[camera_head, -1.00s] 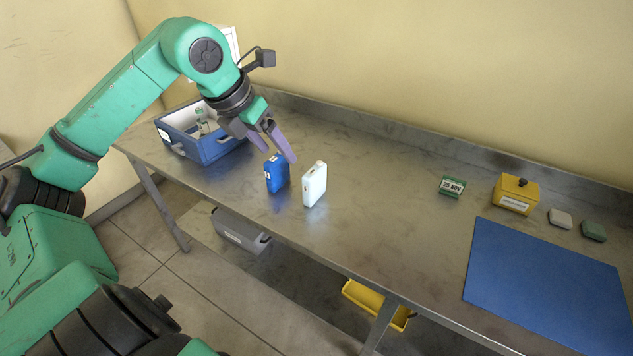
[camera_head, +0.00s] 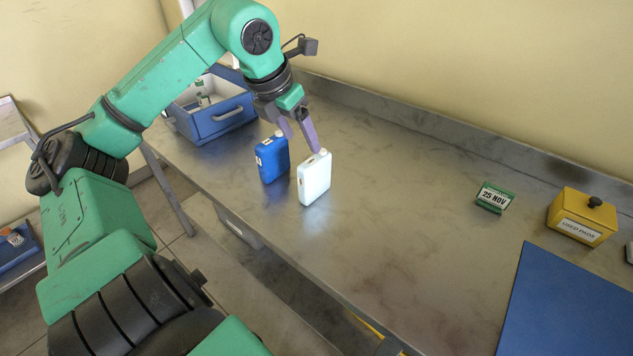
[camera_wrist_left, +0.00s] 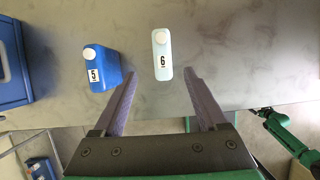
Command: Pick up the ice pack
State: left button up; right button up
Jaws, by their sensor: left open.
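Two flat upright packs with white caps stand side by side on the metal bench: a blue one (camera_head: 272,160) and a pale white one (camera_head: 314,179) to its right. In the left wrist view the blue pack (camera_wrist_left: 97,68) has a label reading 5, and the white pack (camera_wrist_left: 162,62) a label reading 6. My left gripper (camera_head: 303,142) is open and empty, its fingers close above and behind the packs. In the wrist view the white pack lies ahead, between the lines of the two fingers; the blue pack is left of them. My right gripper is not visible.
A blue box (camera_head: 222,118) with a handle stands behind, at the left of the bench. The bench middle is clear.

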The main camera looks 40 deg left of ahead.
aim_at(311, 159)
pick_arm(q)
jog(key=p+x, duration=0.2)
jog(key=x, duration=0.7)
jog(key=p+x, duration=0.1)
jog(key=x, duration=0.3)
jog(key=shift+s+d+f, duration=0.1)
jog(key=shift+d+f, duration=0.1)
jog(key=shift+f, duration=0.2)
jog(key=shift+w+f, duration=0.2)
jog(key=shift+r, duration=0.1)
grip_shut()
